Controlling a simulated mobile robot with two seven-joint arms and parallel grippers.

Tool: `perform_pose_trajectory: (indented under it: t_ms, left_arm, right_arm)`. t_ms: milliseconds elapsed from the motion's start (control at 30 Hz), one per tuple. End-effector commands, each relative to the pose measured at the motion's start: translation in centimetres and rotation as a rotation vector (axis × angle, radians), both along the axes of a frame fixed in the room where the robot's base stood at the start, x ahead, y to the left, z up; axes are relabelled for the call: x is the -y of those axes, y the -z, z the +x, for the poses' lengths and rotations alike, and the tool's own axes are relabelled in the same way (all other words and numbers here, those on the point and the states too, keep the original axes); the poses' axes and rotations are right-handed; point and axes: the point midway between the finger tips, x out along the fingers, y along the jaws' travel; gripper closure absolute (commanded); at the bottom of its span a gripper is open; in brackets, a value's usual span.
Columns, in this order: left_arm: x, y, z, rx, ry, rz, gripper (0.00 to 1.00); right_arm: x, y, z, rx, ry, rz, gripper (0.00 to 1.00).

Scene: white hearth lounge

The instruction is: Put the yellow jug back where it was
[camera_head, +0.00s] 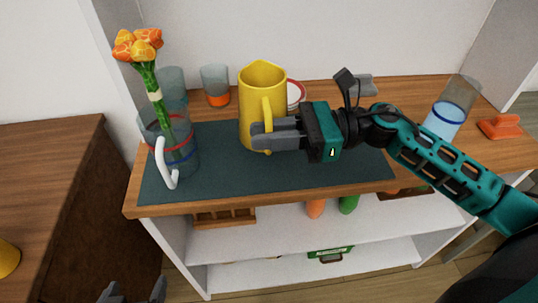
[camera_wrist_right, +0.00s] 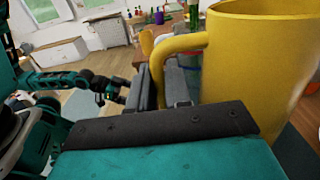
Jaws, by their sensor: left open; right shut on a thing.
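The yellow jug (camera_head: 260,95) stands upright at the middle of the dark mat on the wooden shelf top. I cannot tell whether its base touches the mat. My right gripper (camera_head: 262,136) reaches in from the right and is shut on the jug's handle. In the right wrist view the yellow jug (camera_wrist_right: 258,70) fills the right side, its handle running down to the gripper fingers (camera_wrist_right: 165,85). My left gripper (camera_head: 135,291) shows only its fingertips at the bottom edge, open and empty, below and left of the shelf.
A glass jug (camera_head: 178,155) with a white handle and orange flowers (camera_head: 138,45) stands on the mat's left end. Glasses (camera_head: 215,85) and a red-rimmed plate (camera_head: 296,93) are behind. A blue-banded glass (camera_head: 450,110) and an orange object (camera_head: 499,127) are right. The mat's front right (camera_head: 340,172) is clear.

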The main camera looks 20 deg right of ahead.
Motion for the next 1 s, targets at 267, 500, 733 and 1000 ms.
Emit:
perform_pose_trajectory:
  t_ms: [267,500,733,1000]
  left_arm:
    - [0.1,0.4,0.0,-0.004,0.001,-0.003,0.07]
    - [0.4,0.3,0.0,-0.002,0.007,-0.008,0.07]
    - [0.5,0.3,0.2,0.001,0.007,-0.008,0.07]
    - [0.5,0.3,0.4,0.005,0.008,-0.009,0.07]
  right_arm:
    - [0.0,2.9,0.0,0.000,0.001,0.003,1.00]
    - [0.0,4.8,0.0,0.005,-0.001,0.002,1.00]
    - [0.0,4.8,0.0,0.005,-0.001,0.002,1.00]
    - [0.0,5.2,0.0,0.000,0.000,0.000,0.67]
